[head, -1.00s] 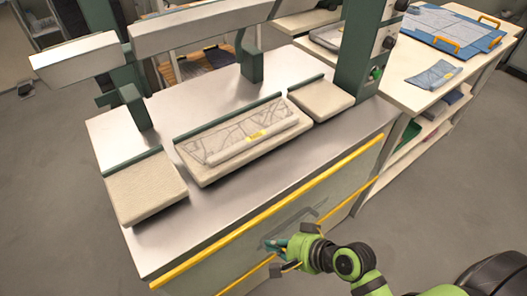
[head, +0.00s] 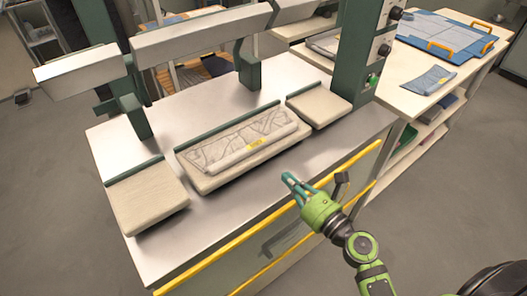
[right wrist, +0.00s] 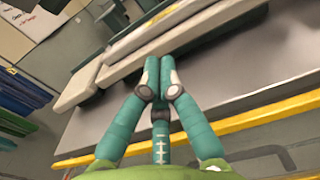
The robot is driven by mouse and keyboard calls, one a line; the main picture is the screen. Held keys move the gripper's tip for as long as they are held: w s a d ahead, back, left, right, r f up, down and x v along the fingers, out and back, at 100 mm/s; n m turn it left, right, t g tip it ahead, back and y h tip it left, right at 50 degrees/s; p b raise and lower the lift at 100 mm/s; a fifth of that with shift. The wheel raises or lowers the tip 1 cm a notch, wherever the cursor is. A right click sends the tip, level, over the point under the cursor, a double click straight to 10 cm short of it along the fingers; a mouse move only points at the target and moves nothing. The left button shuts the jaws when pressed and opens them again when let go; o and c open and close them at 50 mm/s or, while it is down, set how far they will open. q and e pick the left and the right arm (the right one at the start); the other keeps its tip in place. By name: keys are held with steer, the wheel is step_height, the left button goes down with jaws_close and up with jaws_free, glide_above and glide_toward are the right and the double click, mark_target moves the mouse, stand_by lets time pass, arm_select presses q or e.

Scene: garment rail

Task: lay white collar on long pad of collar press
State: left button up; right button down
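The white collar (head: 240,148), pale with grey crease lines and a small yellow tag, lies flat along the long pad (head: 207,184) of the collar press (head: 225,215). A lighter rolled-looking strip runs along its front side. My right gripper (head: 288,179) is above the press top near the front edge, to the right of the long pad and apart from the collar. Its teal fingers also show in the right wrist view (right wrist: 160,85), converging with nothing visible between them; whether they are closed is unclear. My left gripper is not in view.
Short pads stand at the left (head: 147,195) and right (head: 318,105) of the long pad. A heavy pressing beam (head: 200,38) hangs behind, with a green column (head: 362,50) at right. A side table holds a folded blue garment (head: 428,80) and a blue tray (head: 460,40).

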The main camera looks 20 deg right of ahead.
mark_target(256, 149)
steer(key=p+x, duration=0.1)
steer(key=x, duration=0.8)
steer(key=shift+w+a+p, duration=0.15)
steer(key=shift+w+p, duration=0.2)
steer(key=shift+p, duration=0.05)
steer(key=shift+w+a+f, duration=0.1)
steer(key=shift+w+a, duration=0.1)
steer(key=shift+w, duration=0.3)
steer(key=shift+x, duration=0.85)
steer(key=shift+s, duration=0.1)
